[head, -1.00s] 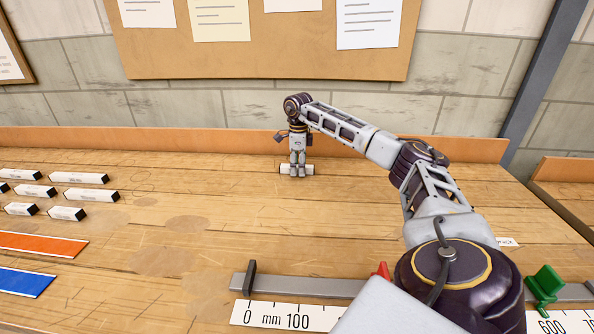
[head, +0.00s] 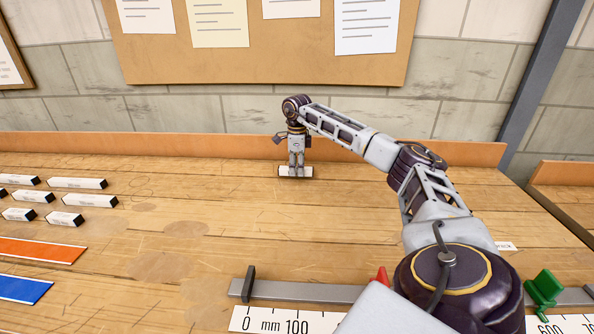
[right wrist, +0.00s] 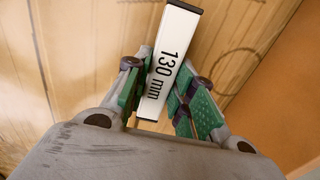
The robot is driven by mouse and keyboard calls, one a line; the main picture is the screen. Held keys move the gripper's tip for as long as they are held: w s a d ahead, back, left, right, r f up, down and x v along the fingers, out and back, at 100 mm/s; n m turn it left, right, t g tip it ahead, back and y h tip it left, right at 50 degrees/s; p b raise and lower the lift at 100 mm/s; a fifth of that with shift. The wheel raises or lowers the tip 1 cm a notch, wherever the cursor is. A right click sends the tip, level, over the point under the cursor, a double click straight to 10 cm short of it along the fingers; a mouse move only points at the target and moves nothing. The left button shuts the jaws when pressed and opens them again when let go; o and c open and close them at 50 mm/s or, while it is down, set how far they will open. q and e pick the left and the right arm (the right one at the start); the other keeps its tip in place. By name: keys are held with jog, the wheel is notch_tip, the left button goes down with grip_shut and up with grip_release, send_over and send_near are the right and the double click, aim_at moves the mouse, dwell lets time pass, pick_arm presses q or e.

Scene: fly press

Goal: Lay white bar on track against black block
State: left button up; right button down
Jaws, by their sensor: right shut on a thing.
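My right gripper (head: 297,168) points down over the far part of the bench and is shut on a white bar (head: 283,171). In the right wrist view the bar (right wrist: 168,58) reads "130 mm" and sits between the green-padded fingers (right wrist: 160,92). The grey track (head: 330,292) runs along the near part of the bench, partly hidden behind my right arm. The black block (head: 249,281) stands at the track's left end, above the scale's 0 mark. My left gripper is not in view.
Several white bars with black ends (head: 78,183) lie at the left. An orange strip (head: 38,248) and a blue strip (head: 22,289) lie nearer. A red pointer (head: 380,275) and a green clamp (head: 543,288) are on the track. The bench middle is clear.

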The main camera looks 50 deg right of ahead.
aim_at(297, 168)
notch_tip(297, 168, up, 4)
jog(key=shift+p, duration=0.5)
notch_tip(297, 168, up, 3)
jog(key=shift+f+p, duration=0.1)
jog(key=shift+p, duration=0.25)
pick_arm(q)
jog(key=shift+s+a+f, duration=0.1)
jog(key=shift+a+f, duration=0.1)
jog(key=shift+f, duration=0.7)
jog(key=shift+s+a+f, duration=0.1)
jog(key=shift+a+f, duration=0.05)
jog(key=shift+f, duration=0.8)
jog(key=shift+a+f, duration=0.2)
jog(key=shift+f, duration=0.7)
pick_arm(e)
jog(key=shift+r, duration=1)
